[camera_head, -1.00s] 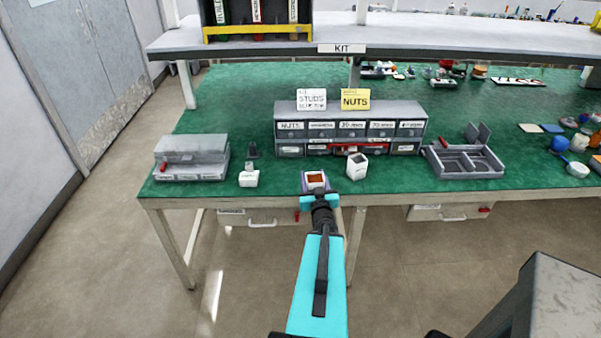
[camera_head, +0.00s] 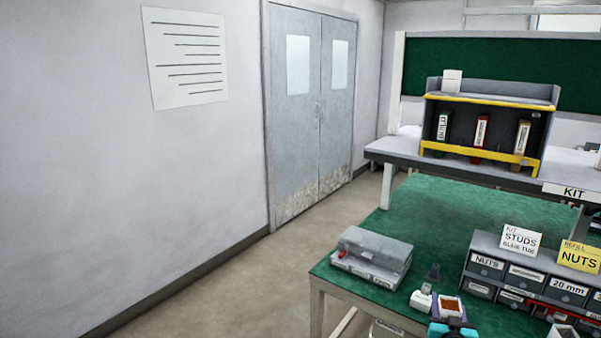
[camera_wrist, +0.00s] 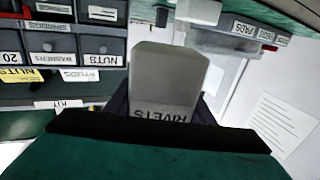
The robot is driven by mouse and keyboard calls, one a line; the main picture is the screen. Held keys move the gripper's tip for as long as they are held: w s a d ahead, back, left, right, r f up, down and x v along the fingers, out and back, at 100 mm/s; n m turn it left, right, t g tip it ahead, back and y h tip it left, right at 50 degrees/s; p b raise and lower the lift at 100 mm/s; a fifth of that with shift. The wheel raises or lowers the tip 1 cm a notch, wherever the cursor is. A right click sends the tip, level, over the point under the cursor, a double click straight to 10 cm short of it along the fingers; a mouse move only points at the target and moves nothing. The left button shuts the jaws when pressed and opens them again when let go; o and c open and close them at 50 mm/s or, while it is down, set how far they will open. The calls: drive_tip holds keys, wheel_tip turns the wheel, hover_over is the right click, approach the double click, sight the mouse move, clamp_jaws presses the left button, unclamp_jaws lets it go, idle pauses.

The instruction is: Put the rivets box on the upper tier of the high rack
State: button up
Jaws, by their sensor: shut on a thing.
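The rivets box (camera_wrist: 168,75) is a small light grey box, held in my gripper (camera_wrist: 162,120); its "RIVETS" label reads upside down in the wrist view. In the head view the box (camera_head: 449,304) shows an open top with orange-brown contents, above the near edge of the green bench. My turquoise gripper (camera_head: 451,328) is mostly cut off at the bottom edge there. The high rack (camera_head: 490,99) is grey with yellow edges and stands on the raised shelf at the back. A pale box stands at the left of its upper tier; upright labelled items fill parts of its lower tier.
A grey case (camera_head: 372,255) lies on the bench's left corner. A small white container (camera_head: 421,300) stands beside the held box. A labelled drawer unit (camera_head: 516,277) with cards on top is to the right. The rack's upper tier is clear right of the pale box.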

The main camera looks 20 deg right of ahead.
drive_tip(key=w+a+r+n+t+y+b, duration=0.1)
drive_tip(key=w+a+r+n+y, duration=0.25)
drive_tip(key=w+a, duration=0.45)
drive_tip(key=w+a+r+n+t+y, duration=0.15)
drive_tip(key=w+a+y, duration=0.3)
drive_tip(key=a, duration=0.65)
drive_tip(key=w+a+r+n+t+y+b, duration=0.1)
drive_tip(key=w+a+r+n+y, duration=0.2)
drive_tip(key=w+a+y, duration=0.5)
drive_tip(key=s+a+n+g+y, duration=0.2)
drive_tip(key=a+n, duration=0.1)
drive_tip(key=a, duration=0.6)
drive_tip(key=s+a+n+g+y, duration=0.1)
drive_tip(key=a+n+y, duration=0.15)
drive_tip(key=a, duration=0.65)
drive_tip(key=s+a+f+n+g+y, duration=0.2)
drive_tip(key=s+a+n+g+y, duration=0.2)
drive_tip(key=s+a+g, duration=0.1)
drive_tip(key=shift+s+a+f+y, duration=0.15)
drive_tip(key=shift+s+a+y, duration=0.2)
drive_tip(key=shift+a, duration=0.3)
drive_tip(key=shift+n, duration=0.25)
drive_tip(key=shift+a, duration=1)
